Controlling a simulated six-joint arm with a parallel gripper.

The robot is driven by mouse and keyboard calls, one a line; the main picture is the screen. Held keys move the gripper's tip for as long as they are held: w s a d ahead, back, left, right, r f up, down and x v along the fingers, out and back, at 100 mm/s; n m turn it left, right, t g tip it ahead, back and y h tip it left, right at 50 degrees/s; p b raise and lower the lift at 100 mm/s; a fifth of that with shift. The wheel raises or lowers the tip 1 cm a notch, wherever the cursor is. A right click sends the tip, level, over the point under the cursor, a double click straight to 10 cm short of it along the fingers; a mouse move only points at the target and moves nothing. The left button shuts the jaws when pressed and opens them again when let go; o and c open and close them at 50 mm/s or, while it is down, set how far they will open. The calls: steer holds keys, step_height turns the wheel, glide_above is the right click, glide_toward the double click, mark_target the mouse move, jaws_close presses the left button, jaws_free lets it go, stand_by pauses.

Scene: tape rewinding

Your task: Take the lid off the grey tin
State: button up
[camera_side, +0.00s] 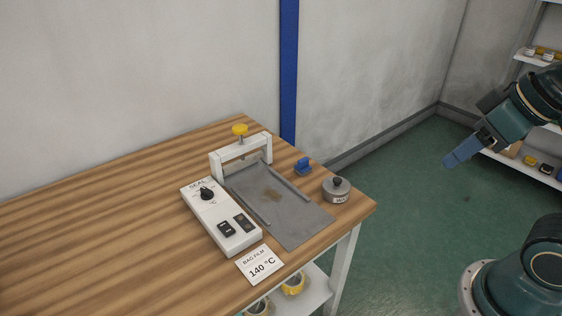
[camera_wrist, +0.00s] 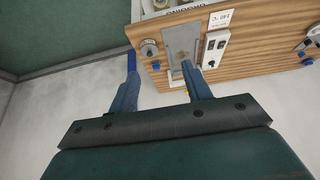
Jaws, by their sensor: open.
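The grey tin (camera_side: 336,194) stands upright on the wooden table near its right corner. Its lid (camera_side: 337,184) with a dark knob is on top. A label with small lettering is on its front. The tin also shows in the wrist view (camera_wrist: 149,48), near the table edge. My gripper (camera_side: 452,160) is in the air off the table, to the right of the tin and well apart from it. In the wrist view its two fingers (camera_wrist: 160,80) are spread with nothing between them.
A white sealing device (camera_side: 222,221) with a knob and switches stands left of a grey metal plate (camera_side: 302,222). A white frame with a yellow knob (camera_side: 239,130) stands behind. A small blue object (camera_side: 303,166) sits near the tin. A card (camera_side: 259,266) reads 140 °C. Shelves stand at the right.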

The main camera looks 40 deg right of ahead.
steer(key=w+d+f+n+g+y, duration=0.15)
steer(key=w+n, duration=0.25)
steer(key=w, duration=0.4)
steer(key=w+d+f+n+g, duration=0.1)
steer(key=w+d+n, duration=0.15)
steer(key=w, duration=0.65)
steer(key=w+d+f+n+y, duration=0.1)
steer(key=w+d+f+n, duration=0.2)
steer(key=w+d+f, duration=0.1)
steer(key=w+d+f+n+g+y, duration=0.1)
steer(key=w+d+f+n, duration=0.3)
steer(key=f, duration=0.5)
steer(key=shift+w+d+f+y, duration=0.25)
steer(key=shift+w+d+y, duration=0.1)
steer(key=shift+w, duration=0.8)
steer(key=shift+f, duration=0.1)
glide_toward(337, 183)
steer(key=shift+w+a+f+g, duration=0.15)
steer(key=shift+w+f, duration=0.25)
steer(key=shift+f, duration=0.3)
steer(key=shift+w+f+g, duration=0.1)
steer(key=shift+w+f, duration=0.3)
steer(key=shift+f, duration=0.3)
